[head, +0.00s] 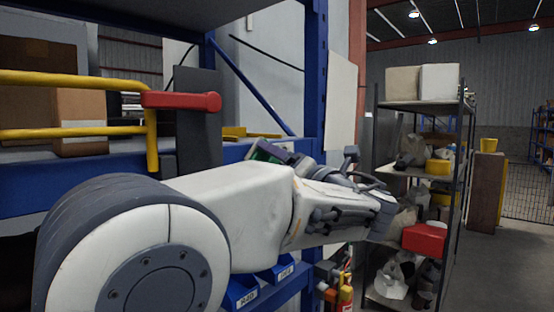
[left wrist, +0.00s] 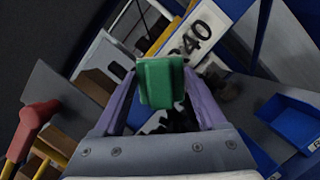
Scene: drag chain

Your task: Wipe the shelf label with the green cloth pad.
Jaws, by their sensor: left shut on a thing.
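The green cloth pad (left wrist: 160,82) is held between the two pale purple fingers of my left gripper (left wrist: 160,92), in the middle of the left wrist view. The white shelf label (left wrist: 203,33), with black digits ending in 40, is just beyond the pad, up and to the right. The pad overlaps its lower left end in the picture; I cannot tell whether they touch. In the head view my left arm hides most of the gripper (head: 274,153); a bit of green pad (head: 263,152) shows above the arm, by the blue shelf beam. My right gripper is not in view.
A red-topped handle (head: 182,100) and yellow rails (head: 70,80) stand left of the gripper. Blue bins (head: 243,290) hang below the arm. A blue upright (head: 315,80) stands behind. Loaded shelving (head: 415,105) is at right, with open floor beside it.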

